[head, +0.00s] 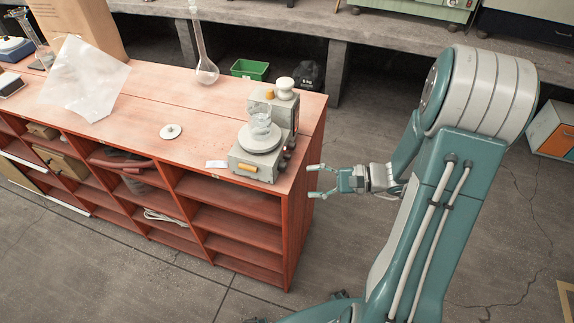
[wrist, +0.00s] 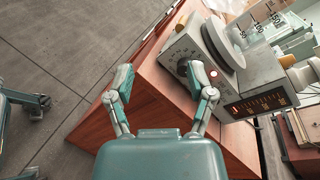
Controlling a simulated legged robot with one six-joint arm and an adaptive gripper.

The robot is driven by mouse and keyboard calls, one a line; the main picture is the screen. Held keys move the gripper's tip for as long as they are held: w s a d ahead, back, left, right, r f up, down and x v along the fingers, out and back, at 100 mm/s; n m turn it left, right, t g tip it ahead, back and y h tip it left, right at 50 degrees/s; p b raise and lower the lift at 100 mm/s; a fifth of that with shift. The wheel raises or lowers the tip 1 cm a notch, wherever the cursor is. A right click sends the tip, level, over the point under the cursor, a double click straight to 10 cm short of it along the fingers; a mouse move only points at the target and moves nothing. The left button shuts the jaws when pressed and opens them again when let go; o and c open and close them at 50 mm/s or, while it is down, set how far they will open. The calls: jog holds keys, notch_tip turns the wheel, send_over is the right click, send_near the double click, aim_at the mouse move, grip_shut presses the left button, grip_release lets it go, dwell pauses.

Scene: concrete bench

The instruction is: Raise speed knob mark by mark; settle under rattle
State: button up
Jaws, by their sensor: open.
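A grey stirrer-like machine (head: 247,160) stands at the right end of the red wooden bench, with a clear glass vessel (head: 261,121) on its round plate (head: 259,138). In the wrist view its side panel shows a dark round knob (wrist: 183,67), a small lit red spot (wrist: 214,74) and an orange-lit scale (wrist: 262,103). I cannot read the scale or the knob's setting. My gripper (head: 313,181) is open and empty, just off the bench's right end. In the wrist view my gripper (wrist: 157,72) has its right finger near the knob; contact is unclear.
The red bench (head: 200,140) has open shelves below. A white disc (head: 171,131), a small white card (head: 215,164), a plastic sheet (head: 85,80) and a long-necked flask (head: 205,68) are on or beyond its top. Floor right of the bench is clear around my arm.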

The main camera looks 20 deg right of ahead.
aim_at(286, 167)
jog(key=w+d+f+m+t, duration=0.2)
jog(key=d+f+m+t, duration=0.1)
jog(key=d+m+t, duration=0.15)
jog(key=shift+n, duration=0.35)
jog(key=x, duration=1)
jog(key=shift+w+a+f, duration=0.15)
jog(key=shift+w+a, duration=0.05)
jog(key=shift+w, duration=0.05)
grip_shut()
